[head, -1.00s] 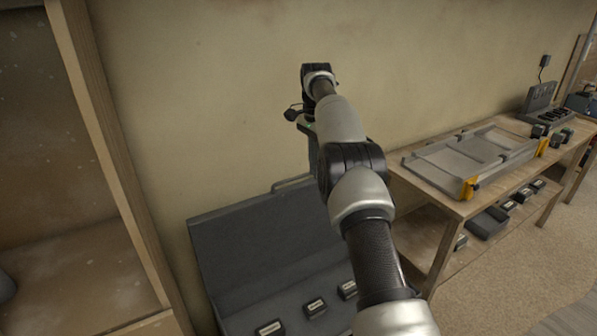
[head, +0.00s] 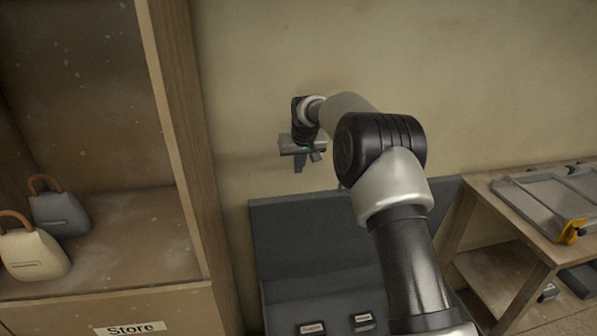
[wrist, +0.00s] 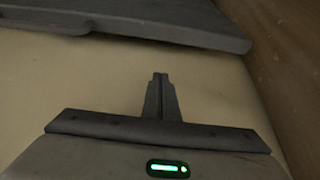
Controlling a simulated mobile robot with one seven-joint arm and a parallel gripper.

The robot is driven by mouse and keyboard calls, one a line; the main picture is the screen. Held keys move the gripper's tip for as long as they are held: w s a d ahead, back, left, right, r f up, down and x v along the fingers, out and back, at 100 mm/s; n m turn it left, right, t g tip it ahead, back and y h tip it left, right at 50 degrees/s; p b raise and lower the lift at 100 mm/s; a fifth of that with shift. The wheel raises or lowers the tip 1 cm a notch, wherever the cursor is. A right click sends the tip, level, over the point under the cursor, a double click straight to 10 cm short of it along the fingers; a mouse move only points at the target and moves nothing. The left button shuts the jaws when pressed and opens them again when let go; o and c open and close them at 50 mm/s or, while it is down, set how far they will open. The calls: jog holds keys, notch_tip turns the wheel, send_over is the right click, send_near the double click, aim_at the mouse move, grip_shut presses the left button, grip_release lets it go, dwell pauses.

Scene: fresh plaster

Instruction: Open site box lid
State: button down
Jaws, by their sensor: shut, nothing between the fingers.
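The dark grey site box (head: 275,318) stands against the wall, low in the head view and cut off by the frame's bottom edge. Its lid (head: 300,235) stands raised, leaning back near the wall. The lid's edge also shows across the top of the wrist view (wrist: 170,22), with a handle-like part at the left. My gripper (head: 299,168) is above the lid, in front of the wall. Its fingers show closed together and empty in the wrist view (wrist: 160,78), apart from the lid. My arm hides the lid's right part.
A wooden shelf unit (head: 185,150) with two bags (head: 35,250) and a "Store" label (head: 135,329) stands at left. Labelled blocks (head: 312,328) sit in the box. A wooden workbench (head: 490,200) with a grey tray (head: 540,192) stands at right. The wall above the lid is bare.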

jog(key=x, duration=0.8)
jog(key=shift+p, duration=0.4)
jog(key=shift+s+d+f, duration=0.1)
jog(key=shift+s+d, duration=0.1)
jog(key=shift+s, duration=0.8)
jog(key=shift+s+d+f, duration=0.1)
jog(key=shift+s+d, duration=0.1)
jog(key=shift+s, duration=0.75)
jog(key=shift+f, duration=0.15)
